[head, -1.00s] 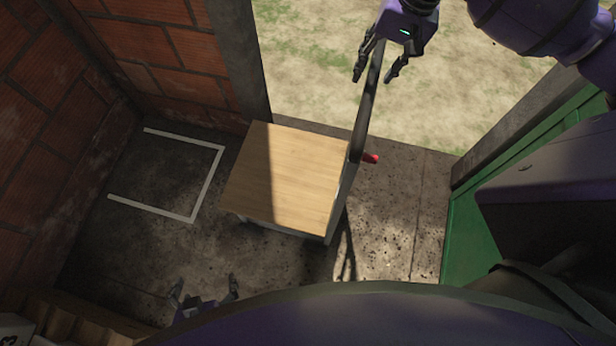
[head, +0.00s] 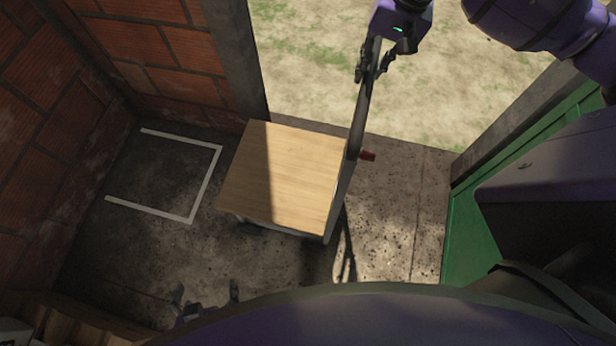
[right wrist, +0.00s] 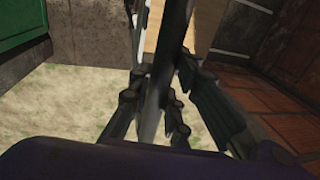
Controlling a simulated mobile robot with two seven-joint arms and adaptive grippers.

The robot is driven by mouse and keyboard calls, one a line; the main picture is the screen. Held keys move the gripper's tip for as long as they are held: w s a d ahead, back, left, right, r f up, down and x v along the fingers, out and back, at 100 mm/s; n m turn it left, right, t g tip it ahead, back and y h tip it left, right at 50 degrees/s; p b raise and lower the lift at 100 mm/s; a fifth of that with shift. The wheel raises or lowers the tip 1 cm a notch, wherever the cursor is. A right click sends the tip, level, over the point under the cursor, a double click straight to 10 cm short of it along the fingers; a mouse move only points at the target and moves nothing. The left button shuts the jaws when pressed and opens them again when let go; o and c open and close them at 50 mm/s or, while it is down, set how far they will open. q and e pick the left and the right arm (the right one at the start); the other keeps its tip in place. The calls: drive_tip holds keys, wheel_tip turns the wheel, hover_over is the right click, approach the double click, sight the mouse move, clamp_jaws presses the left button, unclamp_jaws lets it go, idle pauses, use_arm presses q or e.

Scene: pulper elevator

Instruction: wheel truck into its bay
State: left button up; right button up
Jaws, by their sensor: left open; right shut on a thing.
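The truck (head: 280,178) has a light wooden deck and stands on the concrete floor in the middle of the head view. Its tall dark handle frame (head: 345,195) rises along the deck's right side. My right gripper (head: 372,72) is shut on the upper part of the handle; in the right wrist view its fingers close on both sides of the bar (right wrist: 158,95). The bay (head: 160,178) is marked by a white line on the floor, left of the truck and apart from it. My left gripper (head: 206,296) is open and empty, low at the bottom; my body partly hides it.
Brick walls (head: 60,80) border the bay at left and back. A concrete post (head: 236,60) stands close behind the truck's far left corner. A doorway opens onto grass (head: 310,60). A green panel (head: 470,235) stands at right. Bare floor lies between truck and bay.

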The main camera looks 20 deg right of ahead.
use_arm(q)
drive_tip(key=shift+g, duration=0.4)
drive_tip(key=s+f+b, duration=0.2)
drive_tip(key=f, duration=0.1)
drive_tip(key=s+f+b, duration=0.1)
drive_tip(key=f, duration=0.1)
drive_tip(key=shift+s, duration=0.15)
use_arm(e)
drive_tip(key=w+a, duration=0.6)
drive_tip(key=a, duration=0.4)
drive_tip(key=shift+w, duration=0.15)
drive_tip(key=shift+r, duration=0.1)
use_arm(q)
drive_tip(key=shift+s+f+b, duration=0.55)
drive_tip(key=shift+f+b, duration=0.2)
drive_tip(key=shift+f, duration=0.1)
drive_tip(key=shift+s+f+b, duration=0.5)
drive_tip(key=shift+f+b, duration=0.25)
drive_tip(key=shift+f, duration=0.1)
use_arm(e)
drive_tip(key=w+a, duration=0.6)
drive_tip(key=a, duration=0.4)
drive_tip(key=shift+w, duration=0.15)
